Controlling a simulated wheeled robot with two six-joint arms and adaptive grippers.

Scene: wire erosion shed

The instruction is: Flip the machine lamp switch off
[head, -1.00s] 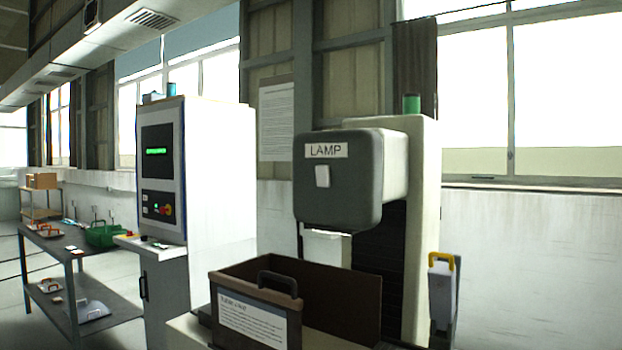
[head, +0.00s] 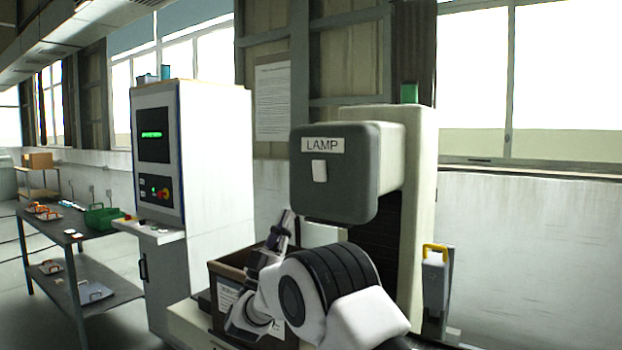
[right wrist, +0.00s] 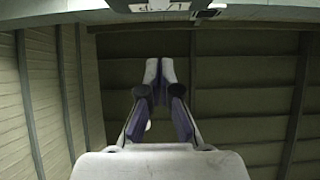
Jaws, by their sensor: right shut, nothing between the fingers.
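The lamp switch (head: 319,171) is a small white rocker on the front of the grey machine head (head: 345,190), just under the LAMP label (head: 322,145). Which way the rocker is tilted is too small to tell. My right gripper (head: 287,214) is shut and empty, pointing up, below and to the left of the switch and apart from it in the picture. In the right wrist view its closed fingertips (right wrist: 160,68) point towards the top edge, where a pale label strip shows cut off. My left gripper is not in view.
A dark open box (head: 222,270) stands under the machine head, partly hidden by my right arm. A white control cabinet (head: 215,180) stands to the left, with a workbench (head: 70,228) beyond. A yellow-handled unit (head: 435,275) is at the right.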

